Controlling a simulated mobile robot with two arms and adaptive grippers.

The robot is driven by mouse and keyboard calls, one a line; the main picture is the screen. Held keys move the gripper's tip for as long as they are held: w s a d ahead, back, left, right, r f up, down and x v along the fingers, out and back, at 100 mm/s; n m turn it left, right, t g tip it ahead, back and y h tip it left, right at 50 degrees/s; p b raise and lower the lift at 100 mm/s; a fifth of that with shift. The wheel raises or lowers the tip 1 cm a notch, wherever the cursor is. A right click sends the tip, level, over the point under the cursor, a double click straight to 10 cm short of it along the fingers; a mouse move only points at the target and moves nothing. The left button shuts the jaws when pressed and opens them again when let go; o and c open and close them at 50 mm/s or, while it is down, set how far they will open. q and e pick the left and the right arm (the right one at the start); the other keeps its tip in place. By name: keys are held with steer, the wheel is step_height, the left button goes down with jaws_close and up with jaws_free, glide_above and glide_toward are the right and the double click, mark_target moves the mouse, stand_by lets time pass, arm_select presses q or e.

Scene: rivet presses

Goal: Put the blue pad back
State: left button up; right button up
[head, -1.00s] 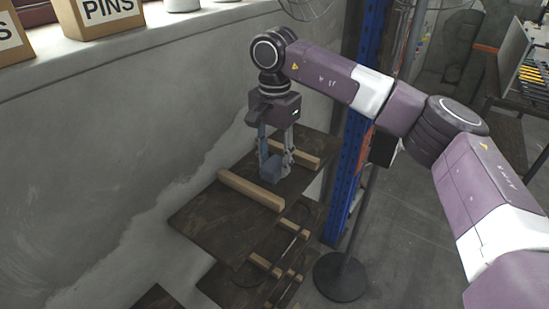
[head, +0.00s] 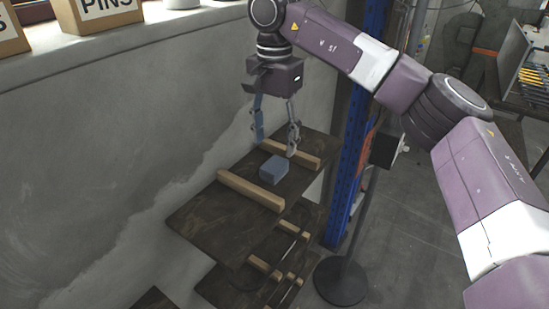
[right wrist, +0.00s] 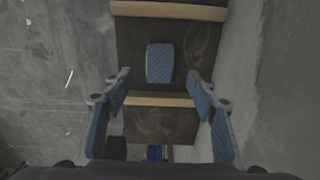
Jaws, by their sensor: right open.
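The blue pad (head: 274,168) lies on the dark wooden shelf board (head: 205,215), between two light wooden strips. It also shows in the right wrist view (right wrist: 160,63), lying between the strips and apart from the fingers. My right gripper (head: 275,145) is open and empty above the pad, with its fingers spread to either side. In the right wrist view my right gripper (right wrist: 160,90) shows its blue finger faces wide apart. My left gripper is not in view.
One wooden strip (head: 250,190) lies left of the pad and another (head: 291,153) behind it. More boards with strips (head: 265,267) are lower down. A concrete wall (head: 120,150) stands close on the left, a blue post (head: 352,170) on the right. Boxes (head: 105,12) stand on the ledge.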

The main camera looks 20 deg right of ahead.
mark_target(275, 164)
step_height(275, 164, up, 6)
steer(key=shift+f, duration=0.1)
stand_by(1.4)
